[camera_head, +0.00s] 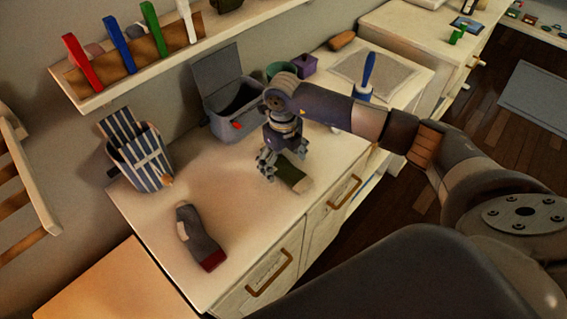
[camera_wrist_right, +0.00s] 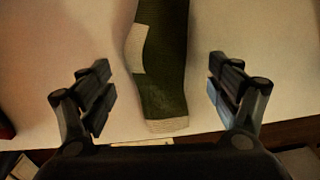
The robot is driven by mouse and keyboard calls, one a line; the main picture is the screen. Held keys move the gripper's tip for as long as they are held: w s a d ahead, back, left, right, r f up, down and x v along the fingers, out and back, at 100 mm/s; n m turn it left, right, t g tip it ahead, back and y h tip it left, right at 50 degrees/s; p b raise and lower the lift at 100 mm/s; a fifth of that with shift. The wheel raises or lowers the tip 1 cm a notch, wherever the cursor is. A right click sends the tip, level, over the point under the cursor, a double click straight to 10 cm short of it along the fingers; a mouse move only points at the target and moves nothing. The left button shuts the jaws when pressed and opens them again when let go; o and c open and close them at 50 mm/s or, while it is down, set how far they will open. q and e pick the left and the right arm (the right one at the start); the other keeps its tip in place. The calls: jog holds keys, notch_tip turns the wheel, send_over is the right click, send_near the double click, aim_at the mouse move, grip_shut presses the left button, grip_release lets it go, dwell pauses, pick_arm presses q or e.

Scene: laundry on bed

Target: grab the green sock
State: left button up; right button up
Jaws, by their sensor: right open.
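The dark green sock (camera_head: 292,178) lies on the white dresser top near its front edge. In the right wrist view the green sock (camera_wrist_right: 163,75) runs up and down between the fingers, with a cream heel patch and a cream toe. My right gripper (camera_head: 269,170) is above the sock, and partly hides it in the head view. In the wrist view my right gripper (camera_wrist_right: 160,95) is open, with one finger on each side of the sock and a gap to both. My left gripper is not in view.
A grey sock with a red end (camera_head: 200,238) lies on the dresser top (camera_head: 240,200) to the left. A striped bag (camera_head: 145,158) and an open grey bin (camera_head: 228,100) stand behind. A shelf (camera_head: 100,95) with coloured pegs is on the wall. The dresser's middle is clear.

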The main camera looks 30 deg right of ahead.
jog(key=shift+f, duration=0.4)
jog(key=c, duration=0.9)
jog(key=shift+r, duration=0.1)
jog(key=shift+c, duration=0.2)
